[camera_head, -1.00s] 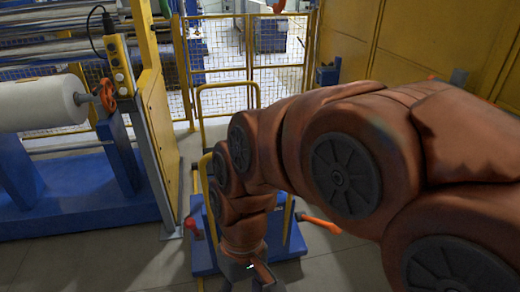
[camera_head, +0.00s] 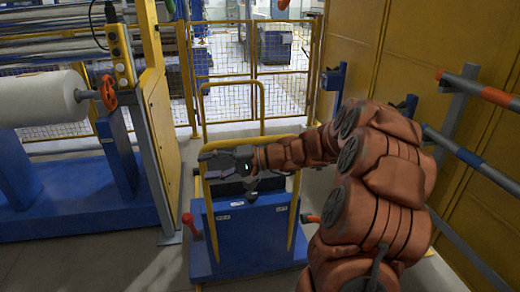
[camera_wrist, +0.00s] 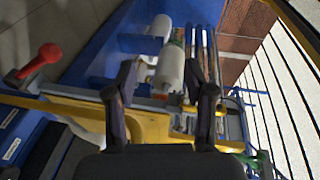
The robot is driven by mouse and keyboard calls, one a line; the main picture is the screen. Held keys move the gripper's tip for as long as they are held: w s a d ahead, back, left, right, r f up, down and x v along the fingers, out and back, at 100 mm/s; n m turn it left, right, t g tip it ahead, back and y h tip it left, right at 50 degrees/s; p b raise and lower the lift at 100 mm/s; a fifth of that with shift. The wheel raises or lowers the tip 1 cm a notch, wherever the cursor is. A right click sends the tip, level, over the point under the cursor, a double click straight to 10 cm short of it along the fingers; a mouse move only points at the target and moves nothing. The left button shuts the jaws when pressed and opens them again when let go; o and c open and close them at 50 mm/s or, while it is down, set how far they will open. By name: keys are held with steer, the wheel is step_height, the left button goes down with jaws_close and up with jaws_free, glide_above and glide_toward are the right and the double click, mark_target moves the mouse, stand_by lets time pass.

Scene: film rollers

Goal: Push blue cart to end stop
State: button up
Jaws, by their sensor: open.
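The blue cart (camera_head: 250,235) stands on the floor in the middle of the head view, with yellow tube handles (camera_head: 232,90) rising from it. My gripper (camera_head: 208,166) is above the cart's top, within the yellow handle frame, pointing left. In the wrist view my gripper (camera_wrist: 165,88) has its two dark fingers apart, with a yellow bar crossing just beyond or between them; I cannot tell whether they touch it. A red knob (camera_head: 190,222) on the cart's left side also shows in the wrist view (camera_wrist: 46,58). I cannot make out the end stop.
A machine with a white roll (camera_head: 40,100) on a blue base (camera_head: 80,212) stands at left, beside a yellow post. A yellow mesh fence (camera_head: 250,65) is behind the cart. Yellow wall panels and a rail with orange ends (camera_head: 480,90) are at right. Floor is bare at lower left.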

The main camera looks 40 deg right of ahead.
steer(key=w+d+f+m+t+h+b, duration=0.1)
steer(key=w+d+t, duration=0.1)
steer(key=d, duration=0.4)
steer(key=w+d+f+m+t+h+b, duration=0.1)
steer(key=d+f+m+t, duration=0.1)
steer(key=d, duration=0.3)
steer(key=m+t+h+b, duration=0.1)
steer(key=m+t+h, duration=0.2)
steer(key=t+h, duration=0.15)
glide_toward(266, 143)
steer(key=shift+t+y, duration=0.25)
steer(key=shift+y, duration=0.2)
steer(key=x, duration=0.4)
steer(key=shift+w+f, duration=0.3)
steer(key=shift+w, duration=0.1)
steer(key=shift+p+x, duration=0.35)
steer(key=shift+x, duration=3.45)
steer(key=shift+c, duration=0.2)
jaws_close()
